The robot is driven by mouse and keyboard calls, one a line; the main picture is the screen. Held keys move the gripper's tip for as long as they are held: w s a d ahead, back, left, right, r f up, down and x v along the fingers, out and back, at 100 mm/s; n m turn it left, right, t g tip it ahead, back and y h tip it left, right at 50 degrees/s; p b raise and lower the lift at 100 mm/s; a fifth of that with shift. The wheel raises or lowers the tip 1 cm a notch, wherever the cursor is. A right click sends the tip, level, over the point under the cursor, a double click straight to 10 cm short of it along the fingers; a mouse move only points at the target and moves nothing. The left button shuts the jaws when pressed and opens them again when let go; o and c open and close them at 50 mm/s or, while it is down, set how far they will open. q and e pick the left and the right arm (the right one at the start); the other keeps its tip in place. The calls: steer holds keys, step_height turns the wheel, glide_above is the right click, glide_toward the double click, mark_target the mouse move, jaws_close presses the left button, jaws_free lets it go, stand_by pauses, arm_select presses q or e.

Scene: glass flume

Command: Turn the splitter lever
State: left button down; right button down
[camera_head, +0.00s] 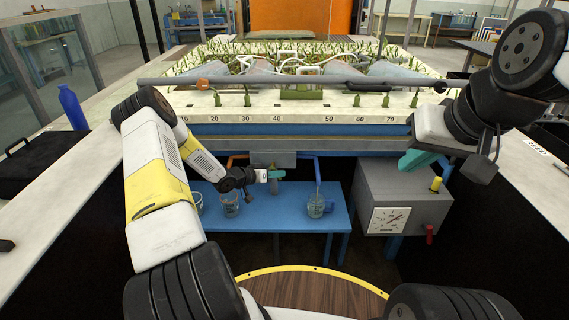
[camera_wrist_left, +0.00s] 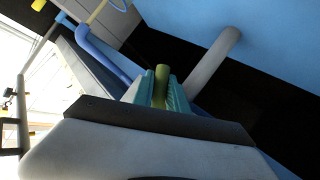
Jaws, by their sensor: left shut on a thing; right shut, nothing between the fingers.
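My left gripper (camera_head: 276,174) is at the grey splitter box (camera_head: 284,159) under the front edge of the planted bench. In the left wrist view its teal fingers (camera_wrist_left: 160,92) are shut on the olive-green splitter lever (camera_wrist_left: 162,80), whose end sticks up between them. In the head view the gripper hides most of the lever. An orange pipe (camera_head: 237,158) leaves the box on the left and a blue pipe (camera_head: 317,168) on the right. My right gripper (camera_head: 418,160) is shut and empty, above the grey box with a dial.
Below stands a blue table (camera_head: 283,215) with glass beakers, including one at right (camera_head: 317,206). The grey dial box (camera_head: 400,204) with yellow and red knobs is at right. A grey bar (camera_head: 290,82) crosses the planted bench. A blue bottle (camera_head: 72,107) stands at left.

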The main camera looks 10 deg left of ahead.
arm_select(q)
steer(key=y, duration=0.1)
steer(key=m+g+y, duration=0.1)
steer(key=y, duration=0.1)
steer(key=shift+a+f+m, duration=0.1)
steer(key=shift+a+m, duration=0.2)
steer(key=shift+a, duration=0.05)
steer(key=shift+s+a+m+g+y, duration=0.1)
steer(key=shift+a+m+g+y, duration=0.25)
steer(key=shift+y, duration=0.55)
steer(key=shift+f, duration=0.1)
steer(key=c, duration=1.3)
jaws_free()
steer(key=v, duration=0.8)
